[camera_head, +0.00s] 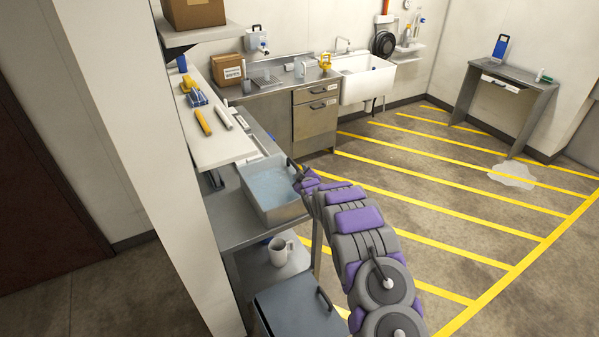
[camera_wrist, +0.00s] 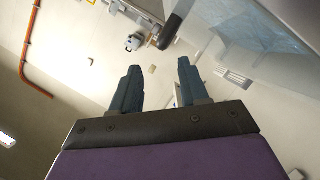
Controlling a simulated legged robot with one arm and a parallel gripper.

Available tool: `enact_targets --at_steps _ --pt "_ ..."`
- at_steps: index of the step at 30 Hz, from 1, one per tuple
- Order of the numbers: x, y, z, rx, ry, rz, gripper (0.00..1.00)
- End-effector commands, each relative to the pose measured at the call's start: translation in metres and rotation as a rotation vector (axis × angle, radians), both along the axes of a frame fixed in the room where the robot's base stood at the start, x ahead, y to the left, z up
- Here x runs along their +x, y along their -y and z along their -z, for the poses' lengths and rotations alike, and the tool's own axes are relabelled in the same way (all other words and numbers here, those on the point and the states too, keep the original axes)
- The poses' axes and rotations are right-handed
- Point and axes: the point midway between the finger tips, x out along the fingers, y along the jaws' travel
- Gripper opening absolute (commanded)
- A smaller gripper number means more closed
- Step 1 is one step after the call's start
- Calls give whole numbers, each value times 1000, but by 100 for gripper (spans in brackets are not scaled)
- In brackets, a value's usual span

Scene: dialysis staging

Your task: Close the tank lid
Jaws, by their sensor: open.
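The tank (camera_head: 272,212) is an open-topped grey box on the metal counter, with pale blue water showing inside. No separate lid can be clearly made out on it. A dark handle-like bar (camera_head: 291,163) shows at its far right corner. My gripper (camera_head: 298,176) is at the tank's right side, small and partly hidden by my arm. In the wrist view my gripper (camera_wrist: 158,70) is open with nothing between its fingers. A black bar (camera_wrist: 171,31) lies beyond the fingertips, apart from them. A bluish watery surface (camera_wrist: 262,25) shows at the upper right.
A grey box with a black handle (camera_head: 295,305) stands below, in front of the counter. A white mug (camera_head: 279,251) is on the lower shelf. A shelf (camera_head: 225,150) with tools overhangs the tank's left. Striped floor at right is mostly clear, with a pale puddle (camera_head: 511,176).

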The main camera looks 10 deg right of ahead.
Motion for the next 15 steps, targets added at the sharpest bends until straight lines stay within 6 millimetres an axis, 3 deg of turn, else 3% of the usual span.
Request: enact_targets --at_steps 15 --pt "-58 1 -18 -1 -2 0 44"
